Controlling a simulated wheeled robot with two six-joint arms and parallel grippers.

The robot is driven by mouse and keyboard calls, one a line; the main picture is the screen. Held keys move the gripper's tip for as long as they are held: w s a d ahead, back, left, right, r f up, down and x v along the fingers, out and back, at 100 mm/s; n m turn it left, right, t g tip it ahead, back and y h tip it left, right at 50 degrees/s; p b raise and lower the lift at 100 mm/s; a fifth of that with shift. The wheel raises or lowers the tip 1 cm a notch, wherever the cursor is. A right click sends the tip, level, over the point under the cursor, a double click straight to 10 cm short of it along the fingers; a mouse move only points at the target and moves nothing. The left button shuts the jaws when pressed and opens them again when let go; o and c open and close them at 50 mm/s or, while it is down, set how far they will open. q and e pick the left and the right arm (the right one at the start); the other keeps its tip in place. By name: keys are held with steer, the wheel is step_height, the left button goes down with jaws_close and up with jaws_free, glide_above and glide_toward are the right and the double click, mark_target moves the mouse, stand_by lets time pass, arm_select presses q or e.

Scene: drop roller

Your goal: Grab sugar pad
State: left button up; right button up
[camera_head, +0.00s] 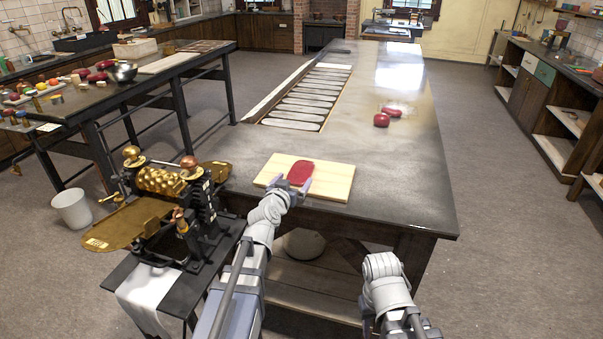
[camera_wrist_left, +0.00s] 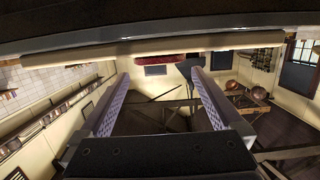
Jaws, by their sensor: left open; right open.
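The sugar pad, a flat dark red oval (camera_head: 301,173), lies on a pale wooden board (camera_head: 335,182) at the near end of the big dark table. My left gripper (camera_head: 289,184) is at the board's near edge, just in front of the pad, its fingers apart and empty. In the left wrist view the two open fingers (camera_wrist_left: 158,85) point towards the board's edge (camera_wrist_left: 235,40), with a thin red strip of the pad (camera_wrist_left: 165,58) showing beside it. My right arm's links show at the lower right in the head view; its gripper is not visible.
A brass and black roller machine (camera_head: 165,205) stands left of the board. Two red pieces (camera_head: 382,119) lie further back on the table (camera_head: 420,190), beside a row of pale slabs (camera_head: 310,95). The tabletop right of the board is clear.

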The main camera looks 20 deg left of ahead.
mark_target(300, 173)
arm_select(q)
steer(key=shift+w+f+b, duration=0.2)
steer(key=shift+w+f, duration=0.05)
steer(key=shift+w, duration=0.8)
steer(key=shift+w+f+b, duration=0.25)
steer(key=shift+w, duration=0.75)
steer(key=shift+w+f+b, duration=0.2)
steer(key=shift+w+f, duration=0.05)
steer(key=shift+w, duration=0.8)
steer(key=shift+c, duration=0.2)
steer(key=c, duration=1.2)
steer(key=shift+r, duration=0.1)
step_height(300, 173, up, 10)
steer(key=p, duration=1)
